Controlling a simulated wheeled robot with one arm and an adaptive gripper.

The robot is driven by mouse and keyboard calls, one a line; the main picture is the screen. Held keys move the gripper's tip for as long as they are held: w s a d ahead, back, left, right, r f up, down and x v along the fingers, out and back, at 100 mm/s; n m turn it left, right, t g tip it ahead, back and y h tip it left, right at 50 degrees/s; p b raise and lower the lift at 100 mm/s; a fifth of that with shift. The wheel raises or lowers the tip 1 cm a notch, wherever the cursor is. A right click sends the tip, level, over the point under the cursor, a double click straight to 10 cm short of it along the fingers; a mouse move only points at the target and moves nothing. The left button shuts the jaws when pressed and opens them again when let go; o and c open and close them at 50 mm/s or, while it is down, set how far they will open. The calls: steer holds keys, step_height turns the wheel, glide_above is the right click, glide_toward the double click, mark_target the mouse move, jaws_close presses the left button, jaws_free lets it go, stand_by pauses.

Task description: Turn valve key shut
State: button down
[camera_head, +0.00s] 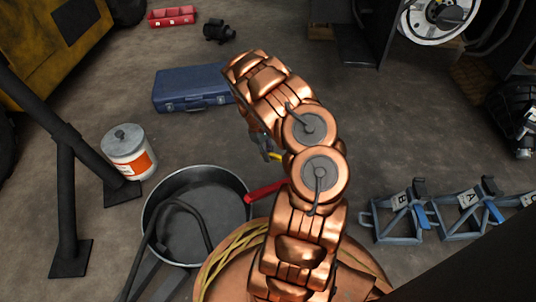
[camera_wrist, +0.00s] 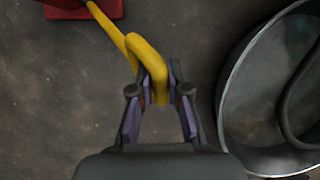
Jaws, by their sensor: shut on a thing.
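In the wrist view a bent yellow bar (camera_wrist: 153,68), which seems to be the valve key, runs from the upper left down between my fingers. My gripper (camera_wrist: 155,88) is shut on its bent end, one finger on each side. The bar's far end reaches a red part (camera_wrist: 88,9) at the top left edge, mostly cut off. In the head view only a small bit of yellow (camera_head: 274,156) shows beside my copper arm, which hides most of the key and gripper. I cannot tell the valve's position.
A round black pan (camera_head: 154,200) with a dark hose stands left of my arm. A blue case (camera_head: 190,88) lies behind it. A red bar (camera_head: 266,191) sticks out beside my arm. A white and orange bucket (camera_head: 128,150) is at left; blue-grey stands (camera_head: 400,215) are at right.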

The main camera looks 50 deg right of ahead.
steer(key=shift+a+r+p, duration=0.1)
steer(key=shift+r+p, duration=0.05)
steer(key=shift+p, duration=0.4)
steer(key=shift+a+r+m+t+p, duration=0.1)
steer(key=shift+m+t+p, duration=0.35)
steer(key=shift+p, duration=0.75)
steer(key=m+p, duration=0.1)
steer(key=m+t+h+p, duration=0.1)
steer(key=p, duration=0.1)
steer(key=shift+s+a+f, duration=0.1)
steer(key=shift+s+f, duration=0.05)
steer(key=shift+f, duration=0.05)
steer(key=m+t+h, duration=0.2)
steer(key=m, duration=0.1)
steer(key=shift+f, duration=0.3)
steer(key=shift+a+f+m+t+h+b, duration=0.1)
steer(key=shift+m+t+h+b, duration=0.8)
steer(key=shift+m, duration=0.35)
steer(key=shift+w, duration=0.25)
